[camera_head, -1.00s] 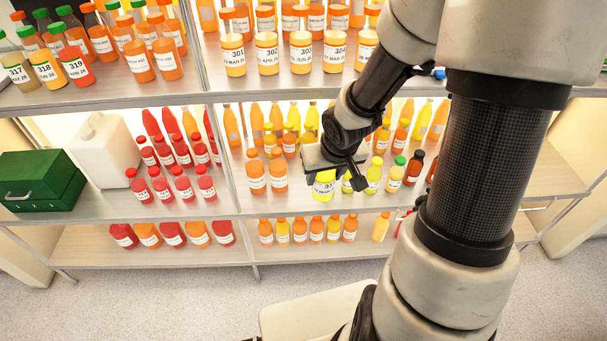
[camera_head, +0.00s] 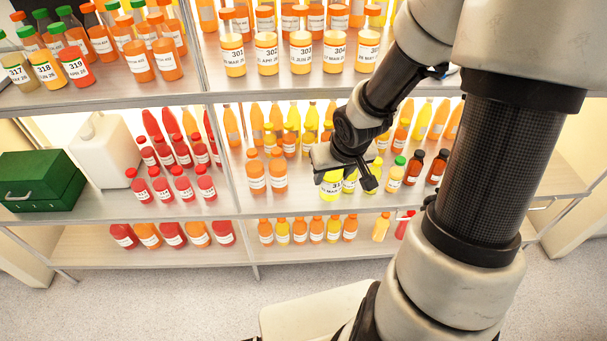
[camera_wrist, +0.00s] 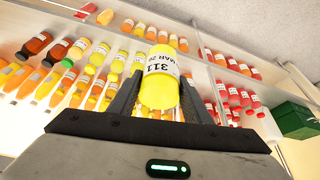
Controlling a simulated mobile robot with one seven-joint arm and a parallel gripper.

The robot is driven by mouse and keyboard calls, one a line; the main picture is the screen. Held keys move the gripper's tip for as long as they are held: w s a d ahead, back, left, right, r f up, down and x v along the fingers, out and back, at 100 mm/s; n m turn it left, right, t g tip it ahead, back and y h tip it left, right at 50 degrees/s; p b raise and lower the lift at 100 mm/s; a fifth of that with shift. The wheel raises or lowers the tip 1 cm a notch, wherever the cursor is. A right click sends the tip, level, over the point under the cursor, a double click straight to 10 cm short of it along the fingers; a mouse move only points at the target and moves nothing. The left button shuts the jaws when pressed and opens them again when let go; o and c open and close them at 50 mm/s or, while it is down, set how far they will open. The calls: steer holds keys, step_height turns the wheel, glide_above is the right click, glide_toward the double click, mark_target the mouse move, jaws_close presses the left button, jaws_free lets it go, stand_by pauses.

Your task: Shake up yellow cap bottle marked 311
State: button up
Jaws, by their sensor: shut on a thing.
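The yellow bottle marked 311 (camera_wrist: 159,90) is between the fingers of my gripper (camera_wrist: 158,100) in the wrist view. Its white label reads 311 and a MAR date. My gripper is shut on it. In the head view the bottle (camera_head: 331,187) shows only in part below my gripper (camera_head: 350,180), in front of the middle shelf. My wrist hides its upper part, and its cap is hard to make out.
Yellow, orange and dark bottles (camera_head: 438,167) stand close behind and to the right on the middle shelf. Two orange bottles (camera_head: 278,172) stand to the left. The upper shelf (camera_head: 300,88) holds numbered bottles. A green box (camera_head: 42,180) sits at far left.

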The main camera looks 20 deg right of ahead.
steer(key=w+a, duration=0.1)
steer(key=a, duration=0.5)
steer(key=shift+w+a, duration=0.2)
steer(key=shift+a, duration=0.15)
